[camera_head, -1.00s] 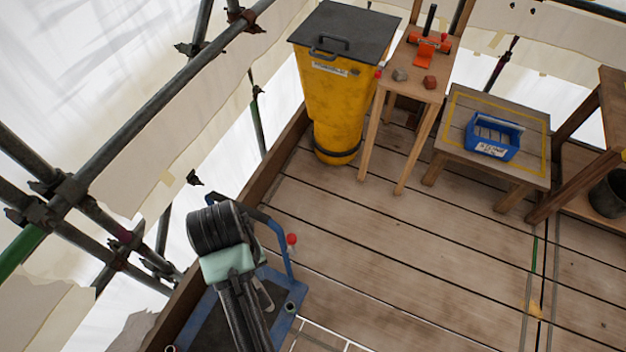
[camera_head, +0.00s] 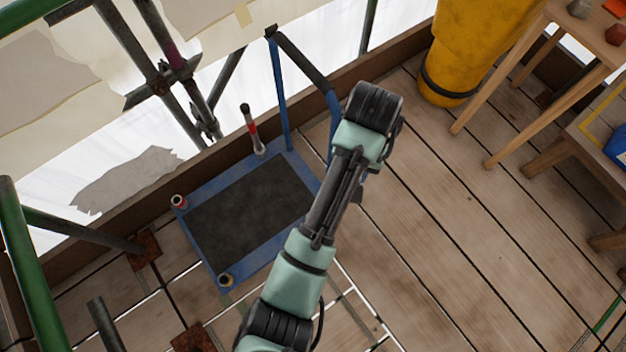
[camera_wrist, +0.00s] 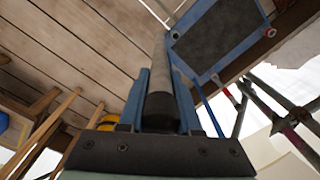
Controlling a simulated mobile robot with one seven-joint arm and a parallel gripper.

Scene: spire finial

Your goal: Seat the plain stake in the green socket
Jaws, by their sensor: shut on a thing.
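In the wrist view my gripper (camera_wrist: 160,78) has its two blue fingers closed on a plain grey stake (camera_wrist: 158,104), dark at its near end. The stake points away from the palm; its far end is hard to make out. In the head view my arm hides the gripper and stake. A blue-framed platform (camera_head: 206,268) with a dark mat lies left of my arm, and it also shows in the wrist view (camera_wrist: 246,48). I cannot make out a green socket; the platform's right corner is hidden behind my arm.
A yellow bin (camera_head: 460,60) and wooden table (camera_head: 560,45) stand right. Plank floor between is clear.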

